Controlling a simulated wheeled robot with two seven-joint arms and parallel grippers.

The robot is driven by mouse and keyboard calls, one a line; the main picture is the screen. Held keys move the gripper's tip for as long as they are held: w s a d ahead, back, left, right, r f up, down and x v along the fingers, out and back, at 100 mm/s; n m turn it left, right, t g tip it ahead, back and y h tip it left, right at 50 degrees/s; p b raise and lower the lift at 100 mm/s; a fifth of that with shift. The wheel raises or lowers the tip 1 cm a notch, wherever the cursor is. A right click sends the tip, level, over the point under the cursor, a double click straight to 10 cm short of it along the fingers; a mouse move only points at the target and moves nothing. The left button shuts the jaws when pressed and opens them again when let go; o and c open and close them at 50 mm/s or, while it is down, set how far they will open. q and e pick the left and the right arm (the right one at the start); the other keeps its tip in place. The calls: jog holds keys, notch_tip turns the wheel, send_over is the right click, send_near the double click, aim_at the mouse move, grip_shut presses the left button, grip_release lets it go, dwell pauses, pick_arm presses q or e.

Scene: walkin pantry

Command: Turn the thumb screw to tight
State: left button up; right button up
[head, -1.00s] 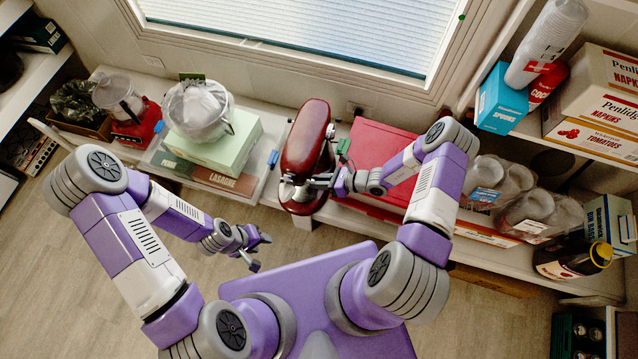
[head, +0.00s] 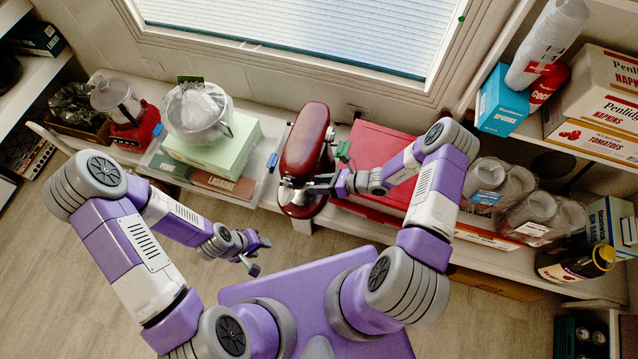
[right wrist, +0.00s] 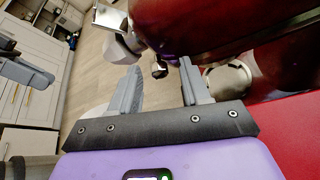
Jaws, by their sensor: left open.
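A dark red stand mixer (head: 304,135) stands on the low shelf below the window. In the right wrist view, its glossy body (right wrist: 185,22) fills the upper right. A small dark knob, which looks like the thumb screw (right wrist: 160,69), sticks out below the body, near the gap between my right fingertips. My right gripper (head: 318,185) is open at the mixer's near end; I cannot tell whether a finger touches the screw. In the head view the screw is too small to make out. My left gripper (head: 257,254) is open and empty over the floor, left of the mixer.
A red box (head: 375,150) lies right of the mixer, under my right arm. A glass bowl (head: 197,112) sits on a green box (head: 240,135) to the left. A red blender (head: 135,127) stands further left. Shelves of boxes and cups are at the right. The floor in front is clear.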

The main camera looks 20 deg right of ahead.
jog(key=p+v, duration=0.1)
jog(key=v, duration=0.6)
jog(key=shift+d+p, duration=0.25)
jog(key=shift+p, duration=0.15)
jog(key=shift+s+r, duration=0.1)
jog(key=shift+r, duration=0.05)
jog(key=s+a+r+n+g+h, duration=0.1)
jog(key=s+a+n+h, duration=0.1)
jog(key=n, duration=0.6)
jog(key=s+a+r+n+g+h+p, duration=0.1)
jog(key=s+a+r+n+g+h, duration=0.1)
jog(key=s+n, duration=0.4)
jog(key=s+a+r+n+g+h, duration=0.1)
jog(key=s+a+n, duration=0.4)
jog(key=n, duration=0.6)
jog(key=shift+a+r+n+g+h+p, duration=0.35)
jog(key=shift+a+g+h, duration=0.3)
jog(key=shift+h, duration=0.55)
